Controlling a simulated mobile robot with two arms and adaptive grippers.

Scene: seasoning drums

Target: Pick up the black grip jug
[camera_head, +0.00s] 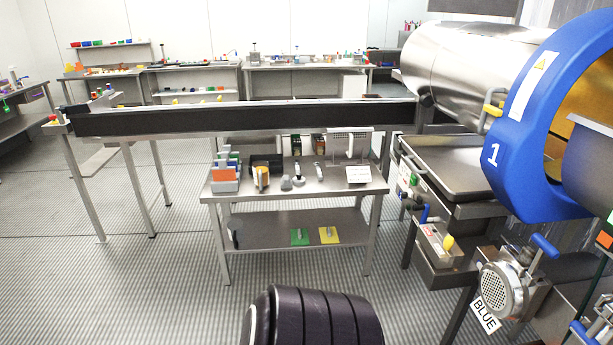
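A steel table (335,190) stands ahead of me, with small items on its top. A small light item with a dark upper part (298,178) stands near the middle of the top. A similar slim item (319,171) stands to its right. Either may be the black grip jug, but they are too small to tell. A yellow and dark item (262,178) stands left of them, in front of a black box-like thing (266,159). Neither of my grippers is in view.
Colored bins (225,174) stand at the table's left end, and a white sign (358,174) at its right. Green (299,237) and yellow (329,235) pieces lie on the lower shelf. A conveyor (240,119) runs behind. A blue-rimmed drum (507,158) blocks the right. Floor at left is clear.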

